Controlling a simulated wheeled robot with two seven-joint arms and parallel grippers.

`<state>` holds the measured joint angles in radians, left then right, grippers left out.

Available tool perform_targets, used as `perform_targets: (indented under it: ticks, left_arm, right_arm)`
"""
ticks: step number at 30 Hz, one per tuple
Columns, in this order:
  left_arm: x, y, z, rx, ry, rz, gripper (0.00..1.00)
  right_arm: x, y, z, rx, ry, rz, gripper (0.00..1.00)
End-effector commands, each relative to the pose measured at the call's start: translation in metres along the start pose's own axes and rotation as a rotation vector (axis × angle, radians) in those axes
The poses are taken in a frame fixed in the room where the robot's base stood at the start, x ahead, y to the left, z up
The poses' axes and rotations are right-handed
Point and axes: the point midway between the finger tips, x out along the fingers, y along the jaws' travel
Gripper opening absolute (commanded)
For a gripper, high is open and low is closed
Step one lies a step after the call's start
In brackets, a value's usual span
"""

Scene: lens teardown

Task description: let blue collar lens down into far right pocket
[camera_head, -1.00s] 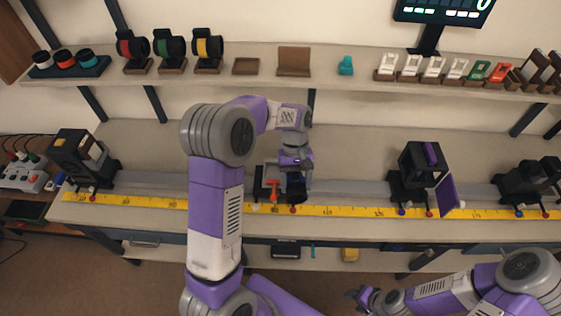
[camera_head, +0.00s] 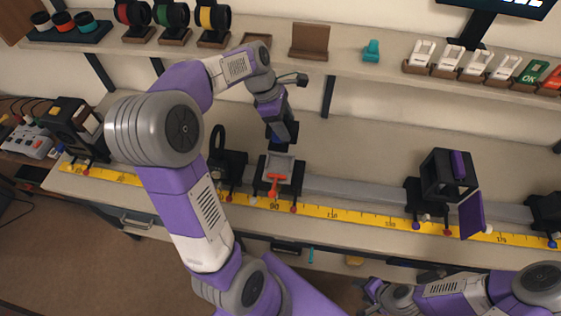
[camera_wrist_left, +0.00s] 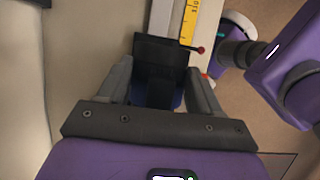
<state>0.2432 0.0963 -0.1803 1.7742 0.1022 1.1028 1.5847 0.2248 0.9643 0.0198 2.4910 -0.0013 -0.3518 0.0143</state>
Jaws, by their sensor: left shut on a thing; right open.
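My left gripper (camera_head: 283,132) is shut on a dark lens with a blue part (camera_head: 275,144), just behind a grey tray-like carriage (camera_head: 278,166) on the bench rail. In the left wrist view the fingers (camera_wrist_left: 163,92) sit either side of a dark piece with a blue edge (camera_wrist_left: 178,100). The gripper hides much of the lens. I cannot make out the far right pocket, nor whether the lens touches anything. My right gripper (camera_head: 371,292) is open and low, in front of the bench.
An orange lever (camera_head: 274,184) is at the carriage's front. A black ring mount (camera_head: 218,143) stands left of it, and a black frame with a purple panel (camera_head: 472,213) to the right. A lens tray (camera_head: 62,34) with three lenses is on the shelf. Bench between carriage and frame is clear.

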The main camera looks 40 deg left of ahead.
Motion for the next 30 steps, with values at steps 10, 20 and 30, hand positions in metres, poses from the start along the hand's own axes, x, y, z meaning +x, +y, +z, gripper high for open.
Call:
perform_targets:
  ticks: [10, 20, 30]
  left_arm:
    - [0.043, -0.001, -0.018, 0.0, 0.0, -0.004, 0.16]
    - [0.085, 0.0, -0.035, 0.002, -0.001, -0.002, 0.16]
    - [0.088, 0.0, -0.036, 0.003, 0.0, 0.001, 0.16]
  right_arm:
    - [0.013, 0.005, -0.001, 0.0, 0.0, 0.0, 0.5]
    - [0.015, 0.006, -0.001, 0.0, 0.0, 0.0, 0.5]
    - [0.015, 0.006, -0.001, 0.0, 0.0, 0.0, 0.5]
